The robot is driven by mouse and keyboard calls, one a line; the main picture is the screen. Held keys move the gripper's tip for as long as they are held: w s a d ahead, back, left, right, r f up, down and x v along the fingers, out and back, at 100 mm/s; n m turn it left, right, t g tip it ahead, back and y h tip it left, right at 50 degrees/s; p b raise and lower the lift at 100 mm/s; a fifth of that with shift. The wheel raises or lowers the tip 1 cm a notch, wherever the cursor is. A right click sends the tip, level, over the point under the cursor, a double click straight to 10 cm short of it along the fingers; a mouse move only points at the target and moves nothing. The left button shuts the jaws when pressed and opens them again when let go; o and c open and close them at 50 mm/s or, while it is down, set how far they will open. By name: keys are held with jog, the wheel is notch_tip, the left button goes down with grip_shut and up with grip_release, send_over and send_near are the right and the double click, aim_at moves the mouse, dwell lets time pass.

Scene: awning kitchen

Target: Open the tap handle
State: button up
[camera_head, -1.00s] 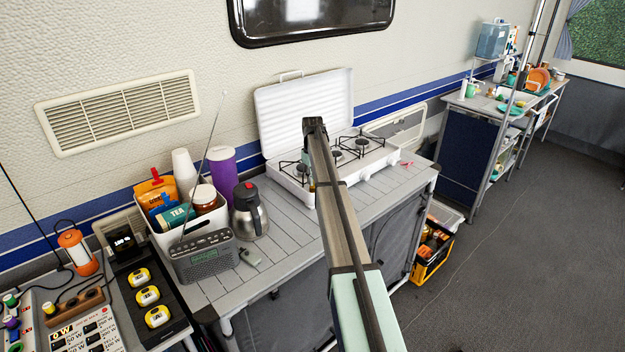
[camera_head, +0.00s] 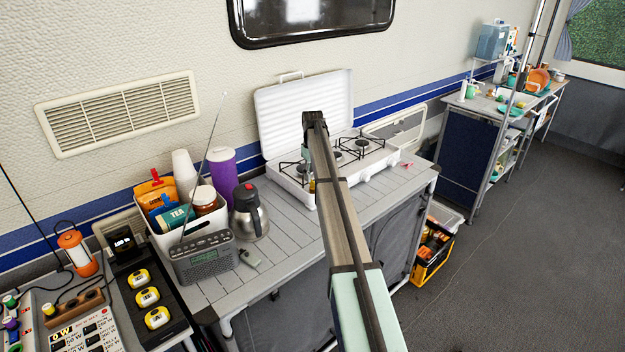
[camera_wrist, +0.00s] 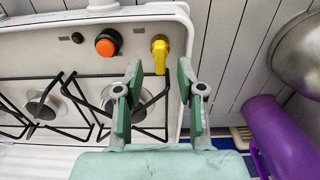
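The tap handle is probably the yellow lever (camera_wrist: 160,57) on the front panel of the white gas stove (camera_head: 345,168). It sits right of an orange knob (camera_wrist: 107,42) in the wrist view. My gripper (camera_wrist: 158,72) is open, with its two green-padded fingers spread apart. The lever appears in the gap between the fingertips, lined up with it. No finger visibly touches the lever, but the depth between them is hard to judge. In the head view my arm hides most of the gripper and the stove's near-left corner.
A steel jug (camera_head: 249,212) and a purple bottle (camera_head: 222,174) stand left of the stove; both show close to the gripper's right in the wrist view. The stove's raised lid (camera_head: 305,110) stands behind.

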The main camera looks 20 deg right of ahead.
aim_at(313, 181)
notch_tip(313, 181, up, 10)
jog(key=shift+f, duration=0.25)
dwell(0.4)
